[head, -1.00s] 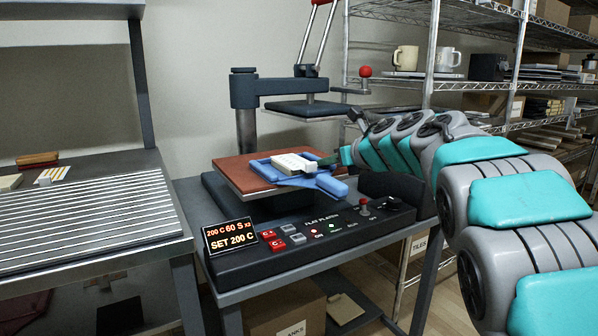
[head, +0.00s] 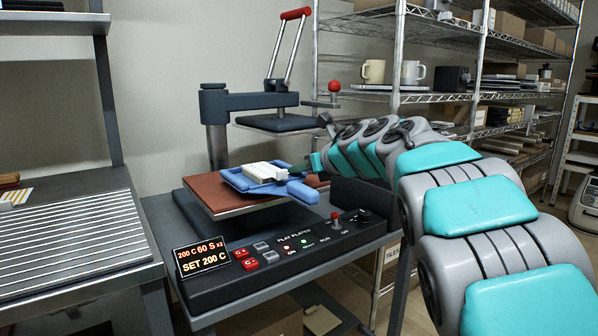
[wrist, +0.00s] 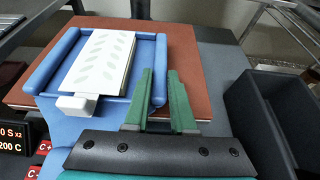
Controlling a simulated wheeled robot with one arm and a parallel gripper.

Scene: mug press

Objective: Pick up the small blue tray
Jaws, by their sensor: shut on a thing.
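The small blue tray (head: 236,181) is over the brown-red plate of the press, and its raised blue rim (wrist: 54,62) shows in the wrist view. A white stack (wrist: 98,60) with a pale leaf pattern lies in it, with a small white block at its near end. My gripper (head: 300,169) is at the tray's right side. In the wrist view its green fingers (wrist: 159,82) are at the right rim and shut on the tray. The exact contact is partly hidden by the fingers. I cannot tell whether the tray touches the plate.
The press's upper plate (head: 277,123) hangs above and behind the tray. The control panel (head: 290,252) is in front. A dark bin (wrist: 265,110) stands right of the plate. A wire shelf (head: 440,97) with mugs is behind my arm.

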